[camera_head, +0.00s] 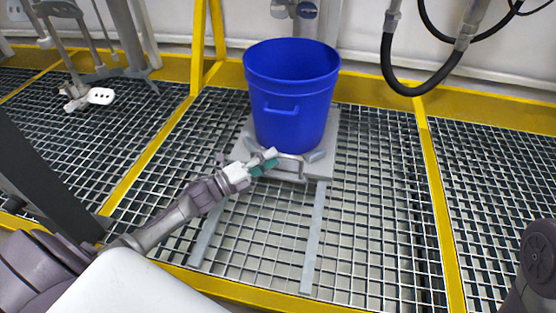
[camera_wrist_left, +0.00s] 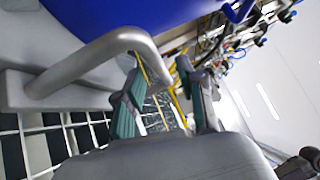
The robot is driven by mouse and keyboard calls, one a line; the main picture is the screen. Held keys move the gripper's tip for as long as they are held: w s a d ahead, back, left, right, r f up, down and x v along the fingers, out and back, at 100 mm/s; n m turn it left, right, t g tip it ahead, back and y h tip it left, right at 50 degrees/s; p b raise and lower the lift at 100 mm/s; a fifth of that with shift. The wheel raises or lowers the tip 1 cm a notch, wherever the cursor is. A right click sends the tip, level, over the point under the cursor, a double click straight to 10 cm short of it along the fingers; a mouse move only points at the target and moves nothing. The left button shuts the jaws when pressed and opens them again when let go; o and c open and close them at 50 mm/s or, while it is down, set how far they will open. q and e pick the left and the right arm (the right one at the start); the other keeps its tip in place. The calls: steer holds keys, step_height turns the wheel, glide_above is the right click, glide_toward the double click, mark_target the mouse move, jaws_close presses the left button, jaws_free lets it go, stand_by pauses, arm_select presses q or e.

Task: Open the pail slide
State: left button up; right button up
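The pail slide (camera_head: 330,133) is a flat grey plate low on the grating, with a blue pail (camera_head: 292,105) standing upright on it. A grey bar handle (camera_head: 290,157) is at the slide's front edge. In the left wrist view the handle (camera_wrist_left: 85,62) is a thick bent bar close to the fingers, below the blue pail (camera_wrist_left: 95,12). My left gripper (camera_head: 266,162) is at the left part of the handle. Its teal-padded fingers (camera_wrist_left: 162,95) stand apart, with the bar's bent end showing between their tips. I cannot tell whether they touch it. My right gripper is out of view.
Two grey rails (camera_head: 314,240) run from the slide toward me over the grating (camera_head: 385,220). The grating between and beside them is clear. Yellow beams (camera_head: 436,190) divide the floor. Black hoses (camera_head: 420,88) hang at the back right.

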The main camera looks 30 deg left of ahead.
arm_select(q)
steer(key=shift+b+x, duration=0.35)
steer(key=shift+x, duration=1.1)
steer(key=shift+c, duration=0.2)
jaws_close()
